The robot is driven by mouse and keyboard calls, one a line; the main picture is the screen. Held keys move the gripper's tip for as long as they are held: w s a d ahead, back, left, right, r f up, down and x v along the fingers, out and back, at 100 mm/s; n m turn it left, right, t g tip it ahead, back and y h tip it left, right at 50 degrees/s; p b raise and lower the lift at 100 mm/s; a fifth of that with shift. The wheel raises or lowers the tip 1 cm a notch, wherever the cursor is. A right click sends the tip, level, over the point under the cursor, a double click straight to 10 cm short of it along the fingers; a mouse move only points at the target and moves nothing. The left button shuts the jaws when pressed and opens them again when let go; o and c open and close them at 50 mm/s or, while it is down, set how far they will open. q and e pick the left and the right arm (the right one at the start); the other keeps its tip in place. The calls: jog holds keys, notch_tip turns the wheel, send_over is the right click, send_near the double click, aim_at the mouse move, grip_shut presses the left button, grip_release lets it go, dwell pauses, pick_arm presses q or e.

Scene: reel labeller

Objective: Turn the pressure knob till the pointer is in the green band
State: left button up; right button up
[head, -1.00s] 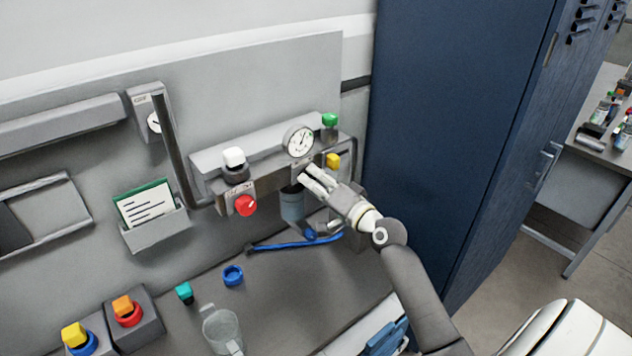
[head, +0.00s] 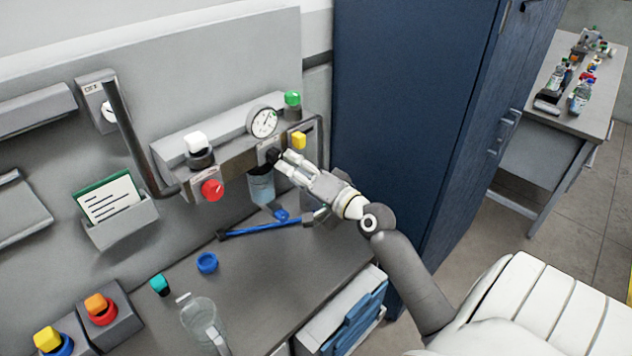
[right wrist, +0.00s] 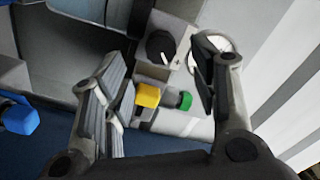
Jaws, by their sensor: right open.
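The black pressure knob (head: 272,156) sits on the front of the grey wall unit, just below the round white gauge (head: 263,122). In the right wrist view the knob (right wrist: 160,46) shows with a white mark on it, and the gauge (right wrist: 209,46) is partly covered by a finger. The gauge's pointer is too small to read against any green band. My right gripper (head: 284,165) is open, its fingertips just to the right of the knob and apart from it. In the right wrist view the open fingers (right wrist: 158,85) frame the knob's side.
A yellow knob (head: 299,140) and a green cap (head: 292,98) are close to the gripper. A red knob (head: 212,190) and white button (head: 196,141) are left on the unit. A blue cabinet (head: 410,120) stands close on the right.

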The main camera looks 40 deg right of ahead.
jog(key=s, duration=0.7)
jog(key=shift+s+d, duration=0.25)
jog(key=shift+d, duration=0.05)
